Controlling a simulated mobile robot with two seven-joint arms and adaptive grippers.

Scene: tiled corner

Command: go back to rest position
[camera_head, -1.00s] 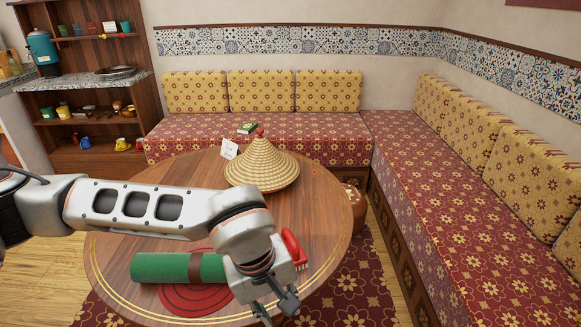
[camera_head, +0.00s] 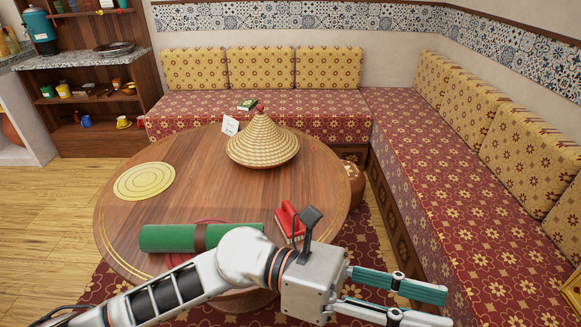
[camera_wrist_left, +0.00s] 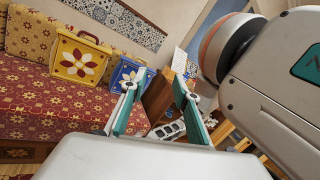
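My left arm comes in from the lower left in the head view and reaches across in front of the round table. My left gripper (camera_head: 440,308) is at the lower right, past the table's edge. Its two teal fingers are apart with nothing between them. The open left gripper (camera_wrist_left: 159,80) also shows in the left wrist view. My right gripper is in neither view.
A patterned bench (camera_head: 425,190) runs along the right.

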